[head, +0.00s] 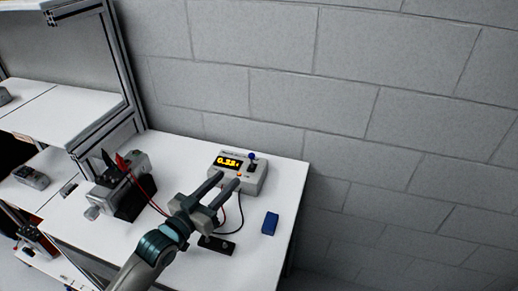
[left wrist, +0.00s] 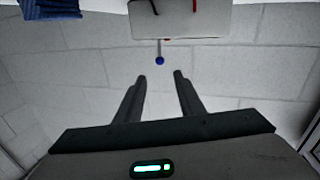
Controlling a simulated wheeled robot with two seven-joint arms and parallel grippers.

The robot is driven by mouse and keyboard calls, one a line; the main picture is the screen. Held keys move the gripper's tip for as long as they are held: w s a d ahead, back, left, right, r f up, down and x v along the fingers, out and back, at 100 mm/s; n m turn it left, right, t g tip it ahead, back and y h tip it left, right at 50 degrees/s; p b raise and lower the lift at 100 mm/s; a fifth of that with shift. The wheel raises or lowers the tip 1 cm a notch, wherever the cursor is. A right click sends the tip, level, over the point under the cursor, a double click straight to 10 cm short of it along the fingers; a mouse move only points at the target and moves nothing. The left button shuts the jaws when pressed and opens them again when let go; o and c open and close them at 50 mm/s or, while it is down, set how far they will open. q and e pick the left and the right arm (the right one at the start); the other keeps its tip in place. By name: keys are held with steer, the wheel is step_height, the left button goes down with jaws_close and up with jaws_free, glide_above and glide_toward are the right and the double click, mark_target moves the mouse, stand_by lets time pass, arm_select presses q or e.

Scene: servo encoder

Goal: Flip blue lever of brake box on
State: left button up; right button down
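The brake box (head: 228,183) is a light grey box with a lit yellow display, near the table's back edge in the head view. Its blue lever (head: 251,156) has a round blue knob on a thin stem, standing roughly upright at the box's right side. In the left wrist view the box (left wrist: 190,20) is at the top, and the blue knob (left wrist: 159,61) hangs below its edge in the picture. My left gripper (head: 226,183) is open, its fingers pointing toward the box. In the left wrist view the knob appears between the lines of the empty fingers (left wrist: 160,78), apart from both.
A motor-like device (head: 133,187) with red and black clips stands left of the box, with cables running across the table (head: 185,150). A grey block wall (head: 350,90) rises behind.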

mark_target(253, 154)
arm_select(q)
steer(key=p+x, duration=0.4)
steer(key=x, duration=1.1)
steer(key=shift+w+d, duration=0.25)
steer(key=shift+w, duration=0.05)
steer(key=shift+p+x, duration=0.35)
steer(key=shift+x, duration=0.6)
jaws_close()
